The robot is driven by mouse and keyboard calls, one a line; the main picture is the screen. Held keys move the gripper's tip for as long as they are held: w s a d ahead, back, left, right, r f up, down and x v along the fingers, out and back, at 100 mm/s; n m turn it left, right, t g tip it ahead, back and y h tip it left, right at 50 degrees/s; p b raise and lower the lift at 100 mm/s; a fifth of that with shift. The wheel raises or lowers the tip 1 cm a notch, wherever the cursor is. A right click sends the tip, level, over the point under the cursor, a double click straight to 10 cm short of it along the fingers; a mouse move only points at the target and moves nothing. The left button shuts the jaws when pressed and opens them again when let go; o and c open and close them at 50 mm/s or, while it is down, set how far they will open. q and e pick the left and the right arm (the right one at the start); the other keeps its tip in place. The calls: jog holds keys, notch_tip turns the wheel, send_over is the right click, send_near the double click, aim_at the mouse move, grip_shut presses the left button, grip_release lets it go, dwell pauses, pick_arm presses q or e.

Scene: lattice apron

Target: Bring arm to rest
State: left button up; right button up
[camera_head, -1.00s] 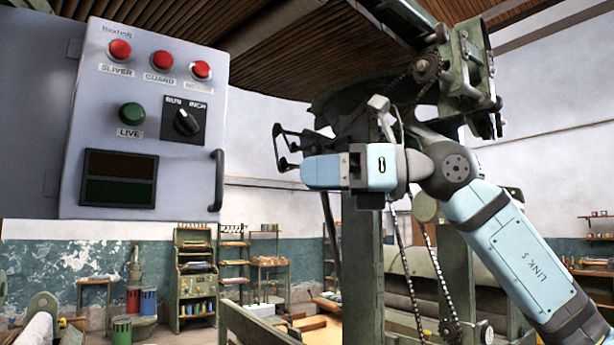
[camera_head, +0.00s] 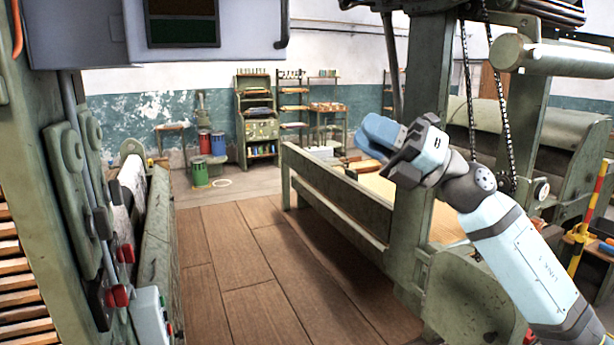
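My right arm (camera_head: 525,255) comes in from the lower right, its light-blue and grey links slanting up to the left. My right gripper (camera_head: 375,138) is at its end, in front of the green machine frame's upright post (camera_head: 412,222). My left arm and gripper are not in view.
A grey control cabinet (camera_head: 105,30) hangs at the upper left. Green machinery with red knobs (camera_head: 118,295) stands at the left. A green rail (camera_head: 335,195) runs right of the clear wooden floor (camera_head: 240,250). Chains (camera_head: 502,110) hang behind my arm. Buckets and shelves stand farther back.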

jog(key=s+d+f+m+t+h+p, duration=0.15)
jog(key=f+m+t+h, duration=0.35)
jog(key=f+m, duration=0.6)
jog(key=d+f+m+t+h+p, duration=0.1)
jog(key=d+f+m+t+h, duration=0.3)
jog(key=f+m, duration=0.65)
jog(key=s+d+f+m+t+h+p, duration=0.1)
jog(key=d+f+m+t+h+p, duration=0.1)
jog(key=f+m+t+h, duration=0.65)
jog(key=s+d+f+m+g+h+p, duration=0.2)
jog(key=s+f+m+g, duration=0.7)
jog(key=s+f, duration=1.4)
notch_tip(320, 180, down, 5)
jog(key=shift+s+d+r+g+p, duration=0.15)
jog(key=shift+s+d+g+p, duration=0.2)
jog(key=shift+g, duration=0.4)
jog(key=shift+s, duration=0.1)
